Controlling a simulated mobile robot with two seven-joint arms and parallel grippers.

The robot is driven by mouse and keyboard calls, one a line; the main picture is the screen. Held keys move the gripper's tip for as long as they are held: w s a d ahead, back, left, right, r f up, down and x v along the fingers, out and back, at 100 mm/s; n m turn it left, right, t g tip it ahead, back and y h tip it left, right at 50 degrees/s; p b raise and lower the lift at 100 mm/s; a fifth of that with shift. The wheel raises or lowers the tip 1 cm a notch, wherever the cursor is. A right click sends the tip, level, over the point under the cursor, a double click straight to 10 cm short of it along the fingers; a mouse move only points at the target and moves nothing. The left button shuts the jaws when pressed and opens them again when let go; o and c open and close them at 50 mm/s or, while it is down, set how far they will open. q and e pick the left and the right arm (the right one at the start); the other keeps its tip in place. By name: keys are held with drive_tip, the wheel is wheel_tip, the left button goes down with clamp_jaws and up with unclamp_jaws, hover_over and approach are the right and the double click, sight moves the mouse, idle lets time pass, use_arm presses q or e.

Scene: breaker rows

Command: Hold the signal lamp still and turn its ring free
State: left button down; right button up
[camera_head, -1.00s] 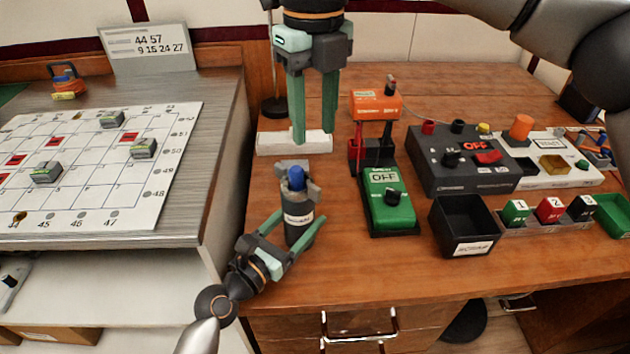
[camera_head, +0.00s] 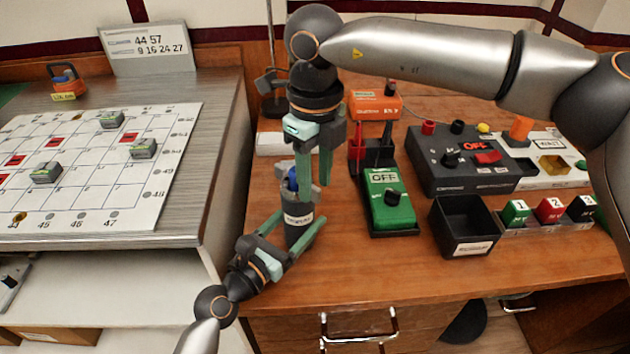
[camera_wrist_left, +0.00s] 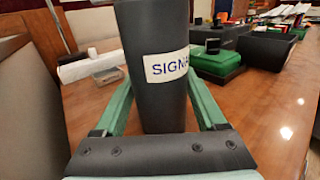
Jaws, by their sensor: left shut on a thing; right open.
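The signal lamp is a dark upright cylinder (camera_head: 298,231) with a white label and a blue top (camera_head: 293,176), standing near the front left of the brown desk. In the left wrist view its labelled body (camera_wrist_left: 157,70) stands between the green fingers. My left gripper (camera_head: 290,238) is shut on the lamp body low down. My right gripper (camera_head: 313,180) points down at the lamp's top from above, open, its green fingers close around the blue top. The ring is mostly hidden behind the fingers, so I cannot tell whether they touch it.
Right of the lamp stands a green OFF meter (camera_head: 388,205), then an open black bin (camera_head: 464,228) and a dark control box (camera_head: 440,165). A white block (camera_head: 272,144) lies behind. The board with a grid (camera_head: 90,170) is on the left counter.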

drive_tip(key=shift+f, duration=0.6)
clamp_jaws()
